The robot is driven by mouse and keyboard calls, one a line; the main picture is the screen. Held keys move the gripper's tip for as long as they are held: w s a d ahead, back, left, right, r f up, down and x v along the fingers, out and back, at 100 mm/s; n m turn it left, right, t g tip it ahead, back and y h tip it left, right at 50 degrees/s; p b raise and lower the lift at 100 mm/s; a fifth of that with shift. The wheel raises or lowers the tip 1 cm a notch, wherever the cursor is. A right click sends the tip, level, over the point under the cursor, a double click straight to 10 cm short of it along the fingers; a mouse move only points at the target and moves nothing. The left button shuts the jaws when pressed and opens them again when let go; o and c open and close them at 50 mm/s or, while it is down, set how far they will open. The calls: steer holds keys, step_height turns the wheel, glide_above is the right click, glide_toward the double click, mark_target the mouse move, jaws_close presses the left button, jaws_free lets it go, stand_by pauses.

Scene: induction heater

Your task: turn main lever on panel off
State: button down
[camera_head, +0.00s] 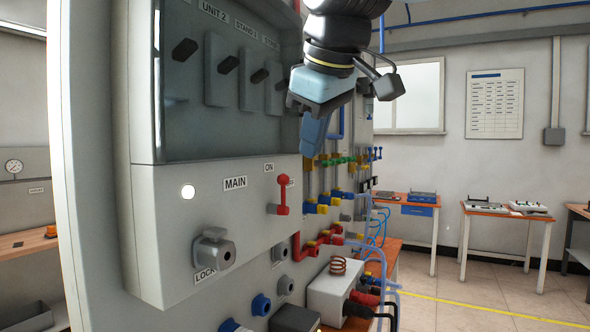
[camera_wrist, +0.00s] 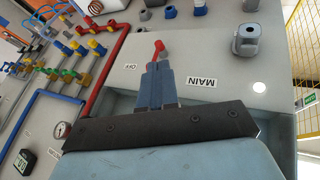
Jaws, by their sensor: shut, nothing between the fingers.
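The red main lever (camera_head: 282,196) is on the front of the light grey panel (camera_head: 215,235), to the right of the MAIN label (camera_head: 235,183). It stands upright, below the ON label (camera_head: 269,168). My gripper (camera_head: 311,150) is shut and empty, above and to the right of the lever, its fingers pointing down. In the wrist view, the lever's red end (camera_wrist: 158,46) shows just beyond the shut fingertips (camera_wrist: 159,68), which hide part of it. An OFF label (camera_wrist: 131,66) is beside it. I cannot tell whether the fingers touch the lever.
Dark switches (camera_head: 228,65) sit behind a tinted cover above the lever. A lock (camera_head: 213,249) juts out at lower left. Red pipes and valves (camera_head: 318,243) are close on the right, with a white box (camera_head: 335,290) below them. Open floor is further right.

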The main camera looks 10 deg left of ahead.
steer(key=s+a+r+n, duration=0.2)
steer(key=a+r, duration=0.2)
steer(key=w+r+x, duration=0.1)
steer(key=w+x, duration=0.1)
steer(key=x, duration=1.1)
steer(key=shift+w+d+r+y, duration=0.2)
steer(key=shift+d+y, duration=0.1)
steer(key=shift+d, duration=0.1)
